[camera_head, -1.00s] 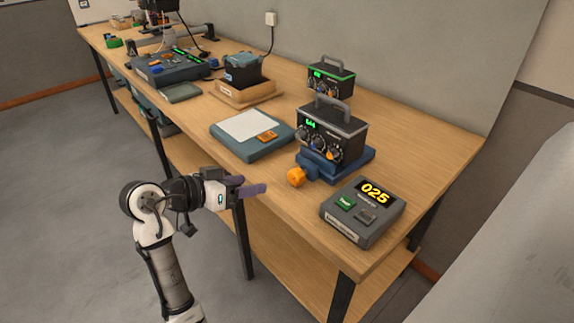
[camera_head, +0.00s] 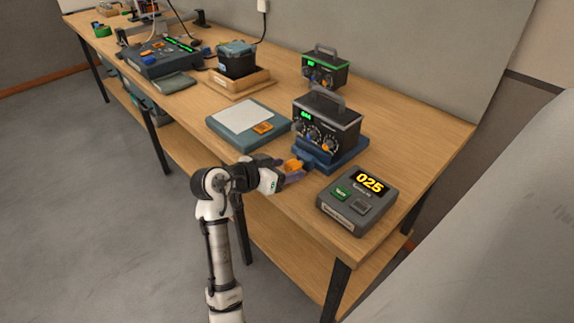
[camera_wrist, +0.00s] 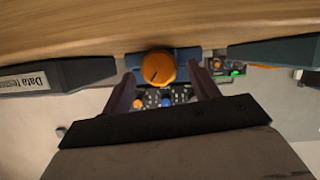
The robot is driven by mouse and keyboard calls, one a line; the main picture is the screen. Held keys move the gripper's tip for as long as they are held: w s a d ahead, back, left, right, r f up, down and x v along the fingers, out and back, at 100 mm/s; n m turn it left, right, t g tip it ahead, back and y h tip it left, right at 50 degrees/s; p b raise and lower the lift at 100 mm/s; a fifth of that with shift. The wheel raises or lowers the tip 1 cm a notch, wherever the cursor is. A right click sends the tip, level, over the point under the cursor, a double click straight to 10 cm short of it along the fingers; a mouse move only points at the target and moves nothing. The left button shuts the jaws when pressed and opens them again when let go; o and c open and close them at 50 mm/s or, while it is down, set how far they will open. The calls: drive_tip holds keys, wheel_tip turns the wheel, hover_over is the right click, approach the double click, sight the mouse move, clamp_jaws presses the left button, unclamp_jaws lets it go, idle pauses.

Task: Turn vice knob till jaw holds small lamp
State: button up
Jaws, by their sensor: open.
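The vice knob (camera_head: 293,165) is orange and sits at the front of a blue vice (camera_head: 348,157). My gripper (camera_head: 285,173) is at the knob, at the table's front edge. In the wrist view the knob (camera_wrist: 158,69) shows a dark line on its face, and the open purple fingers of my gripper (camera_wrist: 163,74) stand one on each side of it. I cannot tell whether they touch it. A black box with dials, a green display and a handle (camera_head: 327,118) stands on the vice. I cannot make out a small lamp or the jaw's gap.
A grey unit reading 025 (camera_head: 349,210) with green and grey buttons stands right of the knob. A blue-grey pad with a white sheet (camera_head: 236,136) lies to the left. A second black dial box (camera_head: 326,72) stands behind. Bare table lies at the right.

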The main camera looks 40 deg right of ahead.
drive_tip(key=shift+d+f, duration=0.25)
drive_tip(key=shift+d, duration=0.25)
drive_tip(key=c, duration=1)
drive_tip(key=shift+o, duration=0.2)
